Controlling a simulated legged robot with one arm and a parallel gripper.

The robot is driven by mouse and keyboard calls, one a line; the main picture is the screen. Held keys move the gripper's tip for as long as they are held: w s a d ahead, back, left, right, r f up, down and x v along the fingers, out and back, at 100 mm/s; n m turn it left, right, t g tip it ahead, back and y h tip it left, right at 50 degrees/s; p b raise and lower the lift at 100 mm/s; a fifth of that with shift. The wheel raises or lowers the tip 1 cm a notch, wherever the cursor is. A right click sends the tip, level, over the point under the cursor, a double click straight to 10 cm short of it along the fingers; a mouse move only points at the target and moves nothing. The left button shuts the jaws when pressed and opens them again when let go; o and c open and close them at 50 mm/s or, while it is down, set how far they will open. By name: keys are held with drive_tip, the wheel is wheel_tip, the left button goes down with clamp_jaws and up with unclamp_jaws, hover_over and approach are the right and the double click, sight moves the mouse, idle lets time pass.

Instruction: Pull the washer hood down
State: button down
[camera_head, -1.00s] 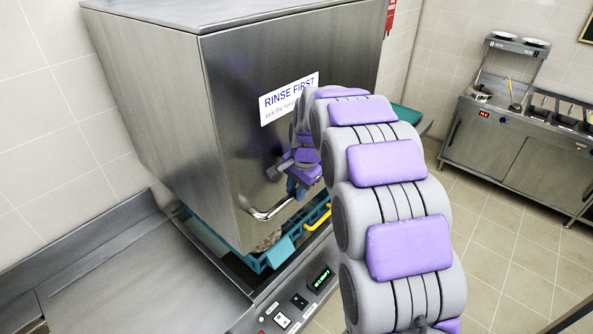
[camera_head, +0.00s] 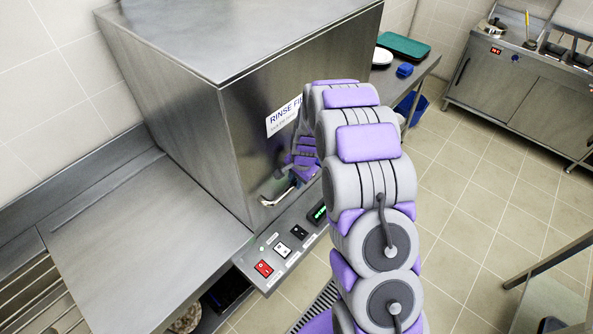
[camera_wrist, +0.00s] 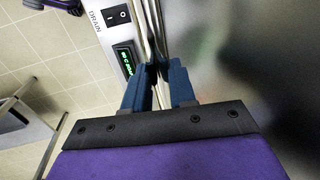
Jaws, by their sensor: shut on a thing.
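The steel washer hood (camera_head: 162,120) is a large box with a "RINSE FIRST" sign on its front. In the head view its lower edge sits down close to the control panel, and no gap shows under it. Its bar handle (camera_head: 272,201) runs along the bottom of the front. My gripper (camera_wrist: 158,74) is shut on the handle, which also shows in the wrist view (camera_wrist: 153,30). The blue fingers lie on either side of the bar. In the head view my arm hides the right part of the hood front and most of the gripper.
The control panel (camera_head: 265,250) with switches and a green display lies just below the handle. A bare steel counter (camera_head: 140,235) is at left. A side table with a green tray (camera_head: 404,46) stands behind. Tiled floor at right is open.

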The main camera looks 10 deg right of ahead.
drive_tip(key=shift+f, duration=0.45)
drive_tip(key=shift+s, duration=0.15)
drive_tip(key=c, duration=1.3)
unclamp_jaws()
drive_tip(key=shift+f, duration=0.1)
drive_tip(key=shift+o, duration=0.9)
drive_tip(key=shift+w, duration=0.2)
drive_tip(key=shift+o, duration=0.9)
drive_tip(key=shift+s, duration=0.1)
drive_tip(key=shift+r, duration=0.2)
wheel_tip(320, 180, up, 17)
drive_tip(key=s+d, duration=0.2)
drive_tip(key=shift+s+f, duration=0.15)
drive_tip(key=shift+s, duration=0.15)
drive_tip(key=shift+s+b, duration=0.1)
drive_tip(key=shift+b, duration=0.2)
